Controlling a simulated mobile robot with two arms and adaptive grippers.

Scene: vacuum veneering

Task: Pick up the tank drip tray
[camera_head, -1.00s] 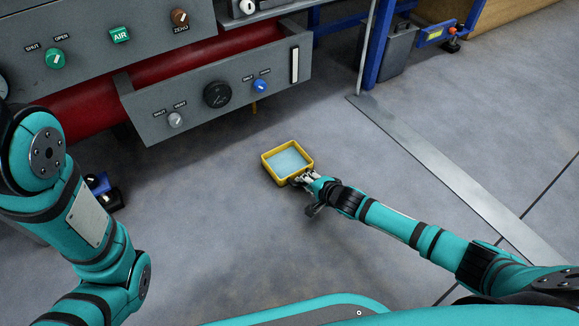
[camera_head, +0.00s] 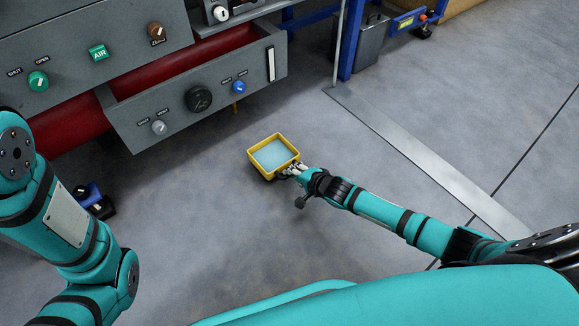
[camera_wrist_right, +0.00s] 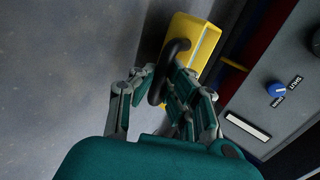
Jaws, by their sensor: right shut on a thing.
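The drip tray is a yellow square tray (camera_head: 285,164) with light blue liquid in it. It is over the grey floor in front of the control panel. A dark shadow shows below its near left side, and it looks slightly clear of the floor. My right gripper (camera_head: 292,171) is at its near right side. In the right wrist view, the fingers of my right gripper (camera_wrist_right: 160,88) are closed around a black curved handle on the yellow tray (camera_wrist_right: 205,40). Only my left arm's links show at the left; my left gripper is out of view.
A grey bin (camera_head: 371,42) stands by a blue frame. A flat metal strip (camera_head: 420,150) lies on the floor at right. The middle floor is clear.

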